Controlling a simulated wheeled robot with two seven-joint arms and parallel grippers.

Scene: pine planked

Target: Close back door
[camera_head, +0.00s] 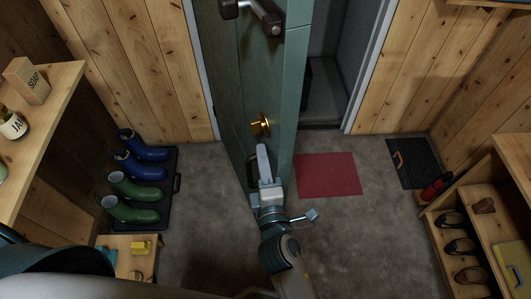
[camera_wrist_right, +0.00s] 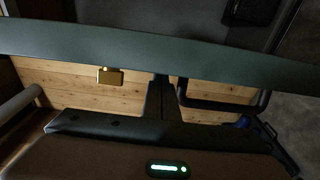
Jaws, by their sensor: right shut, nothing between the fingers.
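The green back door (camera_head: 232,75) stands open in the head view, swung into the room towards me. It has a dark handle (camera_head: 262,12) near the top of the picture and a brass knob (camera_head: 261,124) lower down. The open doorway (camera_head: 335,70) shows to its right. My right gripper (camera_head: 262,150) is shut and empty, in front of the door just below the knob in the picture. I cannot tell whether it touches the door. In the right wrist view a green band (camera_wrist_right: 160,52), apparently the door's edge, crosses the picture. My left gripper is not in view.
A red mat (camera_head: 328,174) lies right of the door, with a dark mat (camera_head: 412,162) beyond. Boots stand on a black tray (camera_head: 165,205) at left. A shoe shelf (camera_head: 430,222) stands at right, and a shelf with a soap box (camera_head: 27,80) at left. The middle floor is clear.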

